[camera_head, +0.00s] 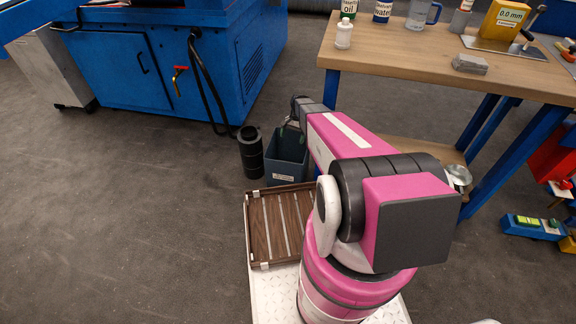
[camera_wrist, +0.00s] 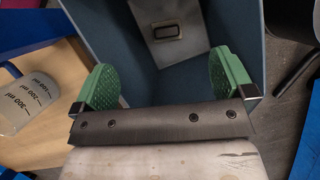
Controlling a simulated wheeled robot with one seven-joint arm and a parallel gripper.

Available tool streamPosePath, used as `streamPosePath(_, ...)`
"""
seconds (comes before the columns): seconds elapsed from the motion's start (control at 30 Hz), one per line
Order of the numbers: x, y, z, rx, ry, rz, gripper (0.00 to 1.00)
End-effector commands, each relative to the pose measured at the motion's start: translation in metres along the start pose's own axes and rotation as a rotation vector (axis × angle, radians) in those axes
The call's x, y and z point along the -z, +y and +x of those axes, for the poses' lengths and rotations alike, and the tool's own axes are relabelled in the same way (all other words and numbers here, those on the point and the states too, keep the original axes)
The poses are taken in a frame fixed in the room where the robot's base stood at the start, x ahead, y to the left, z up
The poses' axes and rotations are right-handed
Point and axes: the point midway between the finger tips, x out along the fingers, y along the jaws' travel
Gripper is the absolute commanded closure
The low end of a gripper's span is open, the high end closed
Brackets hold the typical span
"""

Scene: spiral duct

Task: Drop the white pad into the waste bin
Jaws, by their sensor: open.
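The blue-grey waste bin (camera_head: 284,160) stands on the floor left of the workbench. My gripper reaches over it at the far end of my arm and is mostly hidden in the head view. In the wrist view my gripper (camera_wrist: 165,78) is open, its two green fingertips apart with nothing between them. The bin's inside (camera_wrist: 213,22) shows beyond the fingers. A pale grey flat piece with a dark rectangle (camera_wrist: 168,48) lies inside the bin; I cannot tell whether it is the white pad. I see no white pad for certain elsewhere.
A black cylinder (camera_head: 250,152) stands left of the bin. The workbench (camera_head: 400,55) holds bottles, a jug and a grey block (camera_head: 470,64). A beaker (camera_wrist: 25,100) shows near the gripper. A blue cabinet (camera_head: 185,60) stands behind; the left floor is clear.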

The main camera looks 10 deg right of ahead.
Motion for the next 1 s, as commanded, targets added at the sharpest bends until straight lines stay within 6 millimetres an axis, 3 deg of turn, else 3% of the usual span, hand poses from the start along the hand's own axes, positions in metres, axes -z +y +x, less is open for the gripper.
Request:
streamPosePath(0.2, 0.000, 0.001, -0.043, 0.001, 0.001, 0.001, 0.00)
streamPosePath(0.43, 0.000, 0.000, -0.076, 0.000, 0.000, 0.000, 0.00)
streamPosePath(0.63, 0.000, 0.000, -0.087, 0.000, 0.000, 0.000, 0.00)
streamPosePath(1.0, 0.000, 0.000, -0.087, -0.001, -0.001, 0.000, 0.00)
